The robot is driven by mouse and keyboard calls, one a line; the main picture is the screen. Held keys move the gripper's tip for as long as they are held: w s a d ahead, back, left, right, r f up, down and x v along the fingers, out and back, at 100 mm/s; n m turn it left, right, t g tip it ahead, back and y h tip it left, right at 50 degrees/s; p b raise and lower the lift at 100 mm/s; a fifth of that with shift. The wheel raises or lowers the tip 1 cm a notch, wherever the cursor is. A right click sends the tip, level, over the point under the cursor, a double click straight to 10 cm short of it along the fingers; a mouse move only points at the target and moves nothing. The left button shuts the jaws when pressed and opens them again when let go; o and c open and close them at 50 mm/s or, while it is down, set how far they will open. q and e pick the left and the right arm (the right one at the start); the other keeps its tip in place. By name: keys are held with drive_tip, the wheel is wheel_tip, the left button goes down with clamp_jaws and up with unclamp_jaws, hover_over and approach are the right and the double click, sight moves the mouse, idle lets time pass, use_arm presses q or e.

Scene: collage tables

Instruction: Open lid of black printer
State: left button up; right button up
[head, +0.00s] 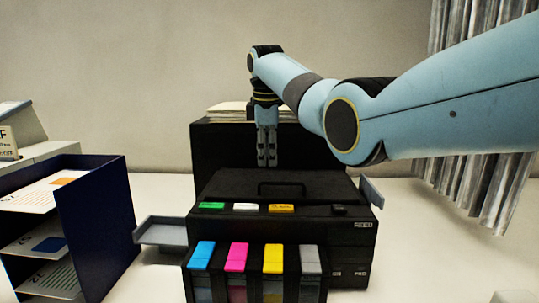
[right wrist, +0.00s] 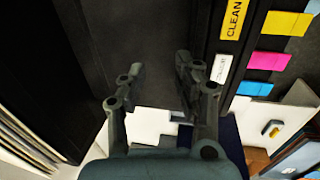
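The black printer (head: 355,252) stands on the white table in the middle of the head view. Its lid (head: 235,185) lies flat and looks closed, with a thin black handle (head: 283,184) on top. My right gripper (head: 267,163) points down over the rear of the lid, just behind and left of the handle in the picture. In the right wrist view its fingers (right wrist: 158,66) are apart with no object held between them, over the dark lid surface (right wrist: 150,30). I cannot tell whether the fingertips touch the lid. My left gripper is not in view.
A black box-like block (head: 215,150) with papers (head: 228,109) on top stands right behind the printer. Coloured ink tanks (head: 237,257) are at its front. A grey side tray (head: 160,232) and a dark blue document rack (head: 95,220) stand left. A grey curtain hangs right.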

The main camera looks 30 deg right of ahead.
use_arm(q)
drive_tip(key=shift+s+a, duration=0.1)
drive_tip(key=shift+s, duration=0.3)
use_arm(e)
wheel_tip(320, 180, up, 12)
drive_tip(key=s+a, duration=0.1)
drive_tip(key=s, duration=0.1)
drive_tip(key=shift+s+a, duration=0.15)
drive_tip(key=shift+s, duration=0.05)
drive_tip(key=shift+f, duration=0.1)
